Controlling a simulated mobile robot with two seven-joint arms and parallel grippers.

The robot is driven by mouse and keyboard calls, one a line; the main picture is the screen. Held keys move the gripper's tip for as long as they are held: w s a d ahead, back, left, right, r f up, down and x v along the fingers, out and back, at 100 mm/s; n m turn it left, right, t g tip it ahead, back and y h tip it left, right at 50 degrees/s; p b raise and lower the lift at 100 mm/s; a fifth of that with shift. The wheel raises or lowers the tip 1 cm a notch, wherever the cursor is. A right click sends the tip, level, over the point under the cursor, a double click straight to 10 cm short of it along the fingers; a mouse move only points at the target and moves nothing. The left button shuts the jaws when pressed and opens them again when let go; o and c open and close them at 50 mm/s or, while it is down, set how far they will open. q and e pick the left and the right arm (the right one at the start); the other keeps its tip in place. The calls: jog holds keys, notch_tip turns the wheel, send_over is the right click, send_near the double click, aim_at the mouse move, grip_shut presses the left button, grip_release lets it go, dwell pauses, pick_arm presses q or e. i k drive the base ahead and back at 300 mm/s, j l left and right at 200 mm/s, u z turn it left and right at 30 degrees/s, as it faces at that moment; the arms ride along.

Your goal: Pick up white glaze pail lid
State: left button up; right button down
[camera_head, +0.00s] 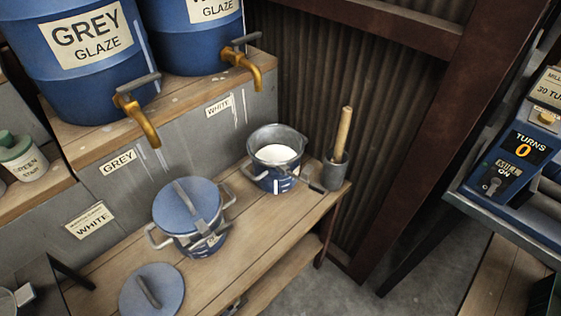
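A loose round blue-grey lid (136,301) with a dark strap handle lies flat on the wooden bench at the lower left. Its bottom edge is near the picture's lower border. The open pail (271,182) with white glaze (276,154) in it stands farther back on the bench. A second blue pail (203,243) between them has a similar lid (183,198) on it, with a grey handle across the top. I cannot read the labels on the two pails. Neither of my grippers can be made out in this view.
Blue GREY GLAZE (95,85) and white-glaze (198,45) drums with brass taps stand on a raised shelf behind. A grey cup (336,172) with a wooden-handled tool stands at the bench's right end. A dark bar and grey shapes crowd the lower left.

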aim_at(157, 289)
jog(key=u, duration=1.5)
jog(key=j, duration=0.1)
